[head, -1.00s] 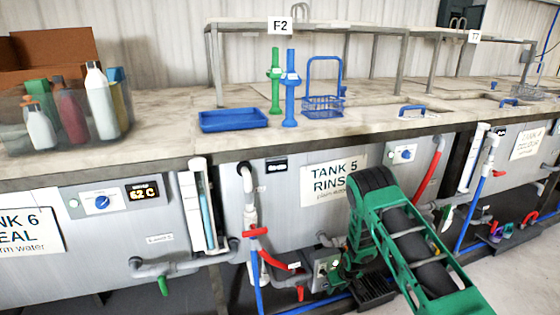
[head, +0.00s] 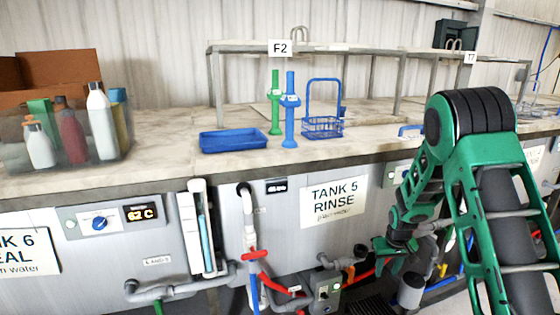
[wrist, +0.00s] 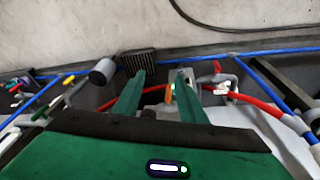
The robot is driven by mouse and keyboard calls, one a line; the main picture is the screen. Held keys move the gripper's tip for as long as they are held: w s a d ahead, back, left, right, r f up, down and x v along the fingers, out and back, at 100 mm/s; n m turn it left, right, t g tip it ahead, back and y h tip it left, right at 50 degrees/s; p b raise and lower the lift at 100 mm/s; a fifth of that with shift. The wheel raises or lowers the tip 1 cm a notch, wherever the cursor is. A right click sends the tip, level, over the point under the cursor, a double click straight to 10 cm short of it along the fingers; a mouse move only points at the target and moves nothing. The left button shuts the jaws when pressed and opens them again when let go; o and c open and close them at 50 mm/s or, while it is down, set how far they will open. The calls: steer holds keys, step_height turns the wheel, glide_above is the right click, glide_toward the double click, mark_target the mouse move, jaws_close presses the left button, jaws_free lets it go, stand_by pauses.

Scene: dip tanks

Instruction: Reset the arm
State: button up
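My green arm is bent at the right of the head view, its black elbow raised above the bench edge. My gripper (head: 384,256) points down and left in front of the tank fronts, right of the small grey control box (head: 326,289). In the wrist view my gripper (wrist: 160,82) shows two green fingers spread apart, with nothing held between them. The control box, with a green light (wrist: 173,87), and an orange handle (wrist: 168,97) show beyond the gap. I cannot tell whether the fingers touch anything.
Pipes, red and blue hoses and valves (head: 252,254) run along the tank fronts close to my gripper. On the bench (head: 170,158) stand a blue tray (head: 233,141), a green and a blue upright tool (head: 290,115), a blue basket (head: 322,126) and a bin of bottles (head: 127,135).

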steer(key=s+d+r+m+g, duration=0.1)
steer(key=s+d+r+m, duration=0.35)
steer(key=s+r, duration=1.35)
steer(key=s+r+m, duration=0.1)
steer(key=s+r, duration=0.2)
steer(key=s, duration=0.9)
steer(key=s+r+m+g, duration=0.1)
steer(key=s+r, duration=0.2)
steer(key=s, duration=1)
steer(key=shift+s+a+r+y, duration=0.15)
steer(key=shift+a+y, duration=0.05)
steer(key=shift+y, duration=0.2)
